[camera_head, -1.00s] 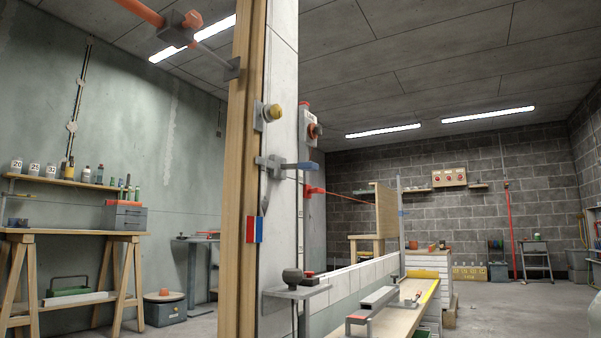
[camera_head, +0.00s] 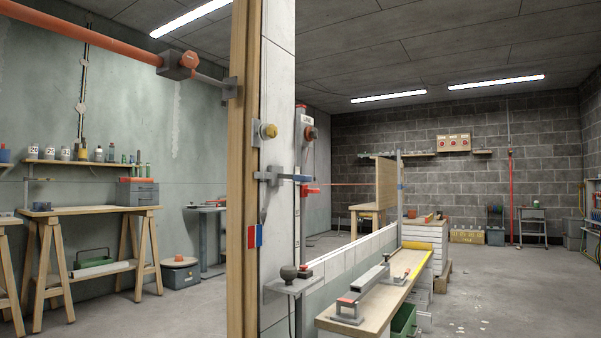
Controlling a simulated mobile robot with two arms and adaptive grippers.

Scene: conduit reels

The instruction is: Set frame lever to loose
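A wooden post (camera_head: 243,150) stands upright just left of the picture's middle, against the end of a pale wall (camera_head: 279,110). The lever looks like the frame lever, though no label is readable. It lies about level and points right. A red and blue block (camera_head: 255,236) is fixed lower on the post. A yellow knob (camera_head: 269,131) sits above the lever. Neither of my grippers is in view.
An orange bar (camera_head: 95,42) reaches the post from upper left through a grey clamp. A small grey shelf (camera_head: 296,286) juts from the wall end. A plank (camera_head: 372,303) with a grey tool lies right of it. Open floor (camera_head: 500,290) is at right.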

